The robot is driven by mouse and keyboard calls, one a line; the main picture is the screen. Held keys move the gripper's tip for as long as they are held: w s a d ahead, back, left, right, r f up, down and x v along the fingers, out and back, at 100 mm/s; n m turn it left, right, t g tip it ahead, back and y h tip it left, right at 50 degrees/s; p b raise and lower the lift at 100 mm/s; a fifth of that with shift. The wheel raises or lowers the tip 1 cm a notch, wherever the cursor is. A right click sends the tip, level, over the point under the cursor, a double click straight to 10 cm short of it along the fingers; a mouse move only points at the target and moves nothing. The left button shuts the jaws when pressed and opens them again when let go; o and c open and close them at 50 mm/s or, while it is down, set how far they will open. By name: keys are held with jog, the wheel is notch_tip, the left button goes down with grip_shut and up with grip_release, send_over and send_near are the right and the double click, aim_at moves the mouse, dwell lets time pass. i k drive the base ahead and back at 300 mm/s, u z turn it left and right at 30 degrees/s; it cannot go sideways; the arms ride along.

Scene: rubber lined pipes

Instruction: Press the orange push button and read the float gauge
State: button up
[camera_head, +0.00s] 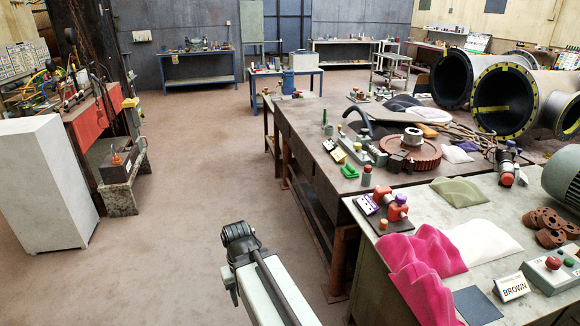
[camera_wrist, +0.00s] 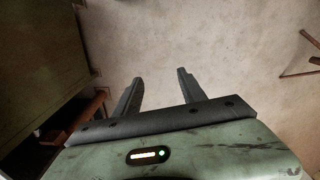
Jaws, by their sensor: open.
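My gripper (camera_wrist: 160,76) is open and empty in the wrist view, its two dark fingers apart over bare floor. Several buttons show in the head view, and I cannot tell which is the orange push button. A grey control box (camera_head: 552,274) at the lower right carries a red or orange-red button (camera_head: 553,263) and a green one (camera_head: 569,262). Orange-red fittings (camera_head: 397,209) stand on a dark board on the near bench. A small orange part (camera_head: 116,159) sits on a dark box at the left. I cannot make out a float gauge for certain. My gripper touches none of these.
Large pipes (camera_head: 505,97) lie at the right. A white cabinet (camera_head: 42,185) stands left. The floor (camera_head: 185,190) between is clear.

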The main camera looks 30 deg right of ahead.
aim_at(383, 225)
jog(key=k, duration=1.7)
jog(key=u, duration=1.5)
jog(key=i, duration=1.25)
jog(key=z, duration=3.05)
jog(key=i, duration=1)
jog(key=u, duration=0.1)
